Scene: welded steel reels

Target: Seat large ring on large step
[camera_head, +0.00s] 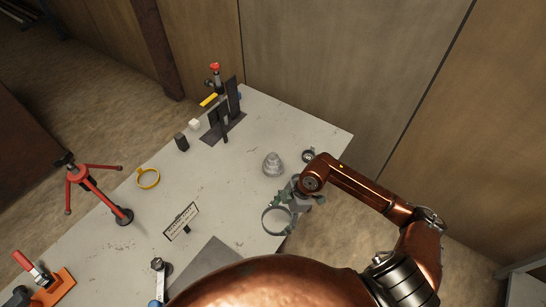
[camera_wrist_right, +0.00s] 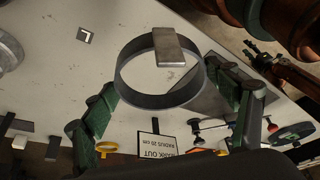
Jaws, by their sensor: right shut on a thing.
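The large ring (camera_head: 278,220) is a grey metal band. My right gripper (camera_head: 292,207) is shut on it and holds it near the table's right edge, below the stepped cone in the head view. In the right wrist view the ring (camera_wrist_right: 128,88) lies between the green fingers, with a flat metal tab across its upper rim. The grey stepped cone (camera_head: 273,164) stands upright on the table, apart from the ring, with no ring visible on it. Part of a round grey metal piece, probably the cone, shows at the wrist view's left edge (camera_wrist_right: 8,52). My left gripper is not visible.
A yellow ring (camera_head: 148,178), a sign (camera_head: 181,221), a red tripod (camera_head: 80,175) and a dark upright fixture (camera_head: 225,120) occupy the table. The table (camera_head: 235,185) is bare left of the cone.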

